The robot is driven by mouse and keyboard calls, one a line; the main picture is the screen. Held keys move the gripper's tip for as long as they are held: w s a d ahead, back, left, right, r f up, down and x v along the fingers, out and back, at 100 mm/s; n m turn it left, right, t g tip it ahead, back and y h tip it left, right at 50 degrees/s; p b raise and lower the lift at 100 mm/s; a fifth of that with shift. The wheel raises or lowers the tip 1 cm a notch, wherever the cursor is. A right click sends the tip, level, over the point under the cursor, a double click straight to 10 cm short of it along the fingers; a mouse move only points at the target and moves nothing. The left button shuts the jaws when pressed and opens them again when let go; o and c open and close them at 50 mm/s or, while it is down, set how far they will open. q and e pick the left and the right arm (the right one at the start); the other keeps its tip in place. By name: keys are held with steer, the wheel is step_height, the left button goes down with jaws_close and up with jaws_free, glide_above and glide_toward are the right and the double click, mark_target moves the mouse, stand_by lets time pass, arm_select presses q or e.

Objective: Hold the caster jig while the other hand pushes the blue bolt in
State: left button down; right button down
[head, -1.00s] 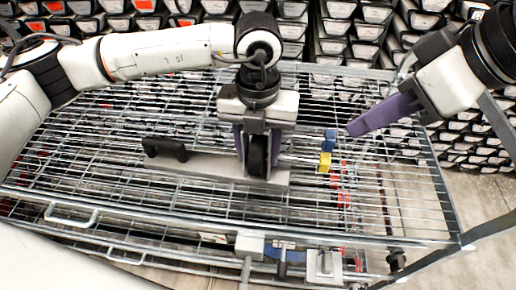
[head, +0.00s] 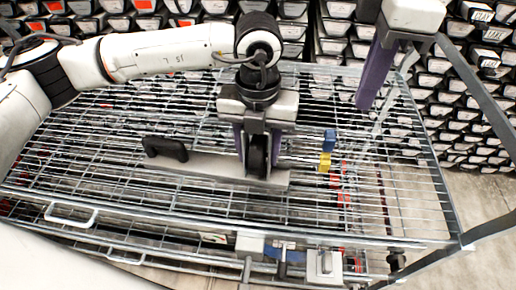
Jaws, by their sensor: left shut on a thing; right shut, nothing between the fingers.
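The caster jig is a grey plate (head: 212,167) on the wire cart top, with a black handle (head: 165,149) at its left and a black caster wheel (head: 257,156) towards its right. My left gripper (head: 257,160) points down and is shut on the jig at the wheel, one purple finger on each side. The blue bolt (head: 330,136) stands right of the jig, just behind a yellow block (head: 324,162), apart from the wheel. How deep the bolt sits cannot be told. My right gripper (head: 368,106) is shut and empty, pointing down, behind and to the right of the bolt, not touching it.
The wire cart top (head: 110,185) has bare room left and right of the jig. Clamp-like parts (head: 322,264) sit at its front edge. Red parts (head: 343,185) show near the yellow block. Racks of stacked core boxes (head: 465,90) stand behind the cart.

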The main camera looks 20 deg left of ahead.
steer(key=shift+f, duration=4.95)
steer(key=shift+s+a, duration=0.15)
steer(key=shift+a, duration=1.1)
steer(key=shift+s+a, duration=0.15)
steer(key=shift+a, duration=1.55)
step_height(320, 180, up, 7)
steer(key=d, duration=0.1)
steer(key=shift+d, duration=0.15)
